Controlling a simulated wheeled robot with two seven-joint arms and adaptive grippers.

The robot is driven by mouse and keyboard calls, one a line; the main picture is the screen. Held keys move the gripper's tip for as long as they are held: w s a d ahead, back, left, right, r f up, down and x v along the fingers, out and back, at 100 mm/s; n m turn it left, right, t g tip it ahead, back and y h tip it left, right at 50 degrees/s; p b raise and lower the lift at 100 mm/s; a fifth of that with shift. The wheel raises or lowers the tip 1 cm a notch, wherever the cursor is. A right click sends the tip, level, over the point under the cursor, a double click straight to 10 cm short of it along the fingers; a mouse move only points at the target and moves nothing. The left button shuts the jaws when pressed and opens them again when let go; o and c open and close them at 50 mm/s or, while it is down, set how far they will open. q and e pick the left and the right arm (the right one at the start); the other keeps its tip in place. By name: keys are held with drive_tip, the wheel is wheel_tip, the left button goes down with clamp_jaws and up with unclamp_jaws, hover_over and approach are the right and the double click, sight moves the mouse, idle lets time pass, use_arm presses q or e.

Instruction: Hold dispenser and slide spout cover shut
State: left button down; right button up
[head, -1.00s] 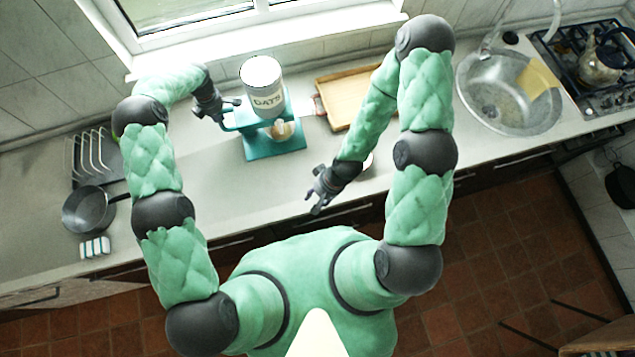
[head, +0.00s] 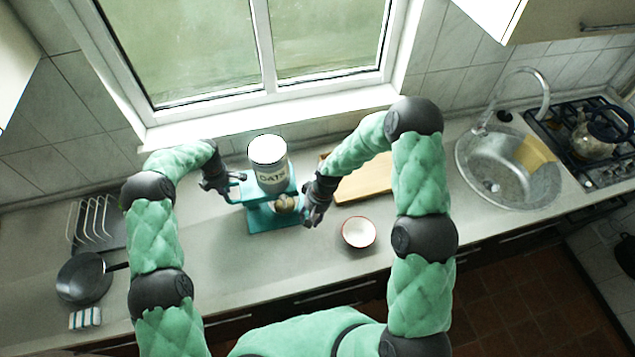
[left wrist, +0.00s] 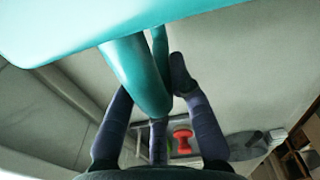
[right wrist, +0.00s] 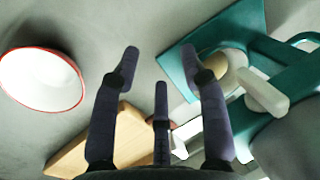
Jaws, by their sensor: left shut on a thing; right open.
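The dispenser (head: 270,180) is a white canister lettered OATS on a teal stand. My left gripper (head: 232,187) is shut on the teal handle at its left side; the left wrist view shows the handle loop (left wrist: 143,85) between the fingers. A beige rounded part (head: 285,204) shows low at the front of the stand. The right wrist view shows a pale rounded bar (right wrist: 265,92), possibly the spout cover; whether it is open is unclear. My right gripper (head: 309,215) is open and empty, just right of the stand, apart from the pale bar.
A white bowl with a red rim (head: 358,232) stands on the counter to the right. A wooden board (head: 365,180) lies behind it. A pan (head: 84,277), a wire rack (head: 95,222) and a striped block (head: 85,318) are at left. The sink (head: 500,170) is far right.

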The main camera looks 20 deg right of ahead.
drive_tip(key=w+d+r+h, duration=0.2)
drive_tip(key=w+d+r, duration=0.1)
drive_tip(key=w+r, duration=0.35)
drive_tip(key=w+d+r+h, duration=0.1)
drive_tip(key=w+d+r, duration=0.2)
drive_tip(key=w+r, duration=0.3)
drive_tip(key=f, duration=1.2)
drive_tip(key=shift+w+a+f, duration=0.1)
drive_tip(key=shift+w+f, duration=0.1)
drive_tip(key=shift+w, duration=0.1)
drive_tip(key=shift+c, duration=0.3)
clamp_jaws()
